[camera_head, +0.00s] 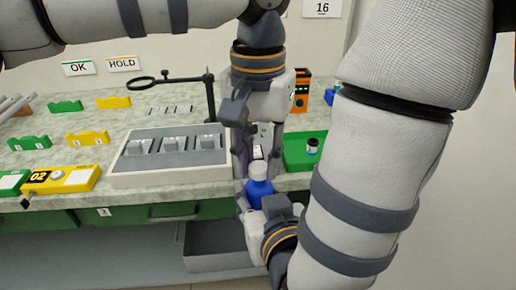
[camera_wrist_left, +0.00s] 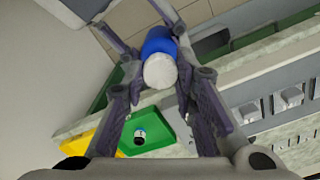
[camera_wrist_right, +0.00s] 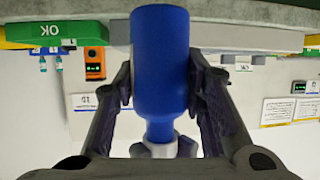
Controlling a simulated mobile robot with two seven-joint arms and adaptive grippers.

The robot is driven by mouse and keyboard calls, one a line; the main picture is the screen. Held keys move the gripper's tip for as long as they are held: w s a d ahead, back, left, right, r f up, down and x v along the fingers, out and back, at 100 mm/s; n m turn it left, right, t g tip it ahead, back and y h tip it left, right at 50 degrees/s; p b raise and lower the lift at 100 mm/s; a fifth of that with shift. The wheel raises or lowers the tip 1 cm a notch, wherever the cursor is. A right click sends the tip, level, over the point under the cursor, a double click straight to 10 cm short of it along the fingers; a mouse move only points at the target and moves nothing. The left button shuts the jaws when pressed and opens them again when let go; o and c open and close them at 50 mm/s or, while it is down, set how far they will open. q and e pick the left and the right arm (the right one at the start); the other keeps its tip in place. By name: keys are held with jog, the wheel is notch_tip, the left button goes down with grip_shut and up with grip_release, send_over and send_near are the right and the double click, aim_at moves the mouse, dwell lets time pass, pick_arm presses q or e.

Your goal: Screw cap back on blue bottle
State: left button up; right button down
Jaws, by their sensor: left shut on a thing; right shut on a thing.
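The blue bottle (camera_head: 258,190) is upright in front of the bench's edge, with the white cap (camera_head: 259,171) at its top. My right gripper (camera_head: 258,206) is shut on the bottle's body from below. My left gripper (camera_head: 257,177) points down from above and is shut on the cap. The left wrist view shows the white cap (camera_wrist_left: 159,71) between its fingers, in line with the blue bottle (camera_wrist_left: 158,41). In the right wrist view the bottle (camera_wrist_right: 160,70) appears inverted, its blue neck meeting the cap. Whether the threads are engaged cannot be told.
A green tray (camera_head: 296,155) with a small dark bottle (camera_head: 312,146) stands on the bench at the right. An open drawer (camera_head: 215,264) lies below.

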pick_arm(q)
jog(key=m, duration=0.9)
jog(key=o, duration=0.7)
jog(key=shift+r, duration=0.1)
jog(key=shift+r, duration=2.2)
jog(key=shift+c, duration=0.5)
